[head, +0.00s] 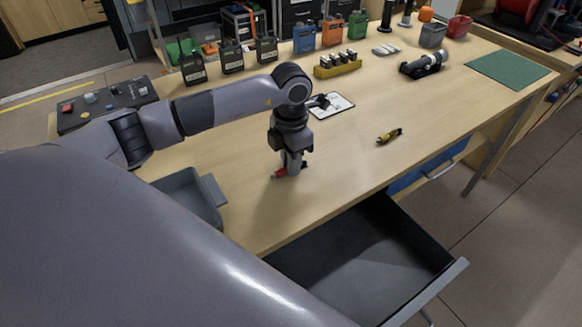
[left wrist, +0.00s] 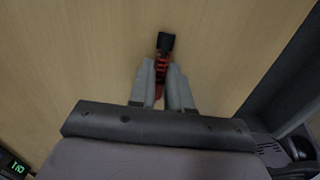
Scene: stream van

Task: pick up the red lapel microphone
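The red lapel microphone (head: 279,173) lies on the wooden table at the left gripper's fingertips in the head view. In the left wrist view, the microphone (left wrist: 162,68) shows a red body and a black end pointing away from the gripper. My left gripper (head: 291,168) points down at the tabletop, and its fingers partly hide the microphone. In the left wrist view the left gripper (left wrist: 162,82) has its two grey fingers close together on either side of the red body, with no clear gap, so it looks shut on it. My right gripper is not in view.
A yellow-and-black item (head: 389,136) lies to the right. A grey bin (head: 185,197) stands on the left, and an open drawer (head: 365,250) juts out in front. Several radios (head: 232,57) line the back. The table between the gripper and the yellow item is clear.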

